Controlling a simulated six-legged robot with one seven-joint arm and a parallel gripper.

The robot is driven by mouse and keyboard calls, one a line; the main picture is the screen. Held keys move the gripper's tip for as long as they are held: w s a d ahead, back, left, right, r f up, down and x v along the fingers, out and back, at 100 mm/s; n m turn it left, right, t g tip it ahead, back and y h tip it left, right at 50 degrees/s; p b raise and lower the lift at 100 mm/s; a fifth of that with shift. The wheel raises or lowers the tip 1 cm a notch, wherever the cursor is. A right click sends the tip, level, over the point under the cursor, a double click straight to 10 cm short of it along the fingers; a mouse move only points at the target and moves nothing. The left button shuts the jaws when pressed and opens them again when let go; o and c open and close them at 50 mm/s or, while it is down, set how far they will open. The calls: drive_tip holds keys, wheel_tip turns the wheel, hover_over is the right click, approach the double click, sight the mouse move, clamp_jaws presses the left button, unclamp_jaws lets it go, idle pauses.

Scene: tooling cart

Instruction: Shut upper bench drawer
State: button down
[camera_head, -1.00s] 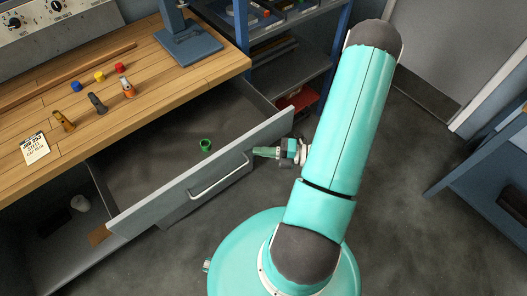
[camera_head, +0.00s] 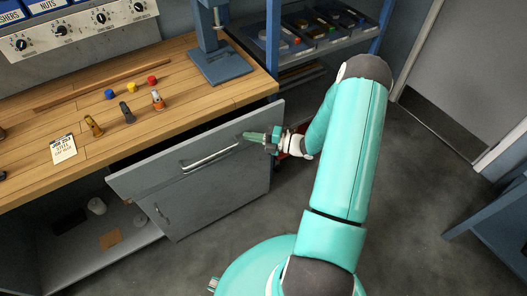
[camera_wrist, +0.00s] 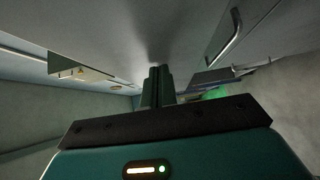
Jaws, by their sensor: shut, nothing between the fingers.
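The upper bench drawer (camera_head: 150,178) sits under the wooden bench top, its grey front standing out slightly with a narrow dark gap above it. Its inside is hidden. Its bar handle (camera_head: 210,160) is at the middle of the front. My gripper (camera_head: 248,136) is shut and empty, with its green fingertips at the drawer front to the right of the handle; I cannot tell if they touch. In the wrist view, the shut fingers (camera_wrist: 157,85) point along a grey panel, and a bar handle (camera_wrist: 224,40) shows at upper right.
The wooden bench top (camera_head: 190,100) holds small coloured knobs, several upright tool pieces and a note card (camera_head: 63,148). A lower cabinet door (camera_head: 225,195) is below the drawer. Blue shelving (camera_head: 372,45) stands behind my arm. Grey floor in front is clear.

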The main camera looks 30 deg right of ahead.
drive_tip(key=w, duration=0.7)
drive_tip(key=shift+w, duration=0.15)
drive_tip(key=shift+w+r, duration=0.1)
drive_tip(key=shift+w, duration=0.5)
drive_tip(key=shift+a, duration=0.1)
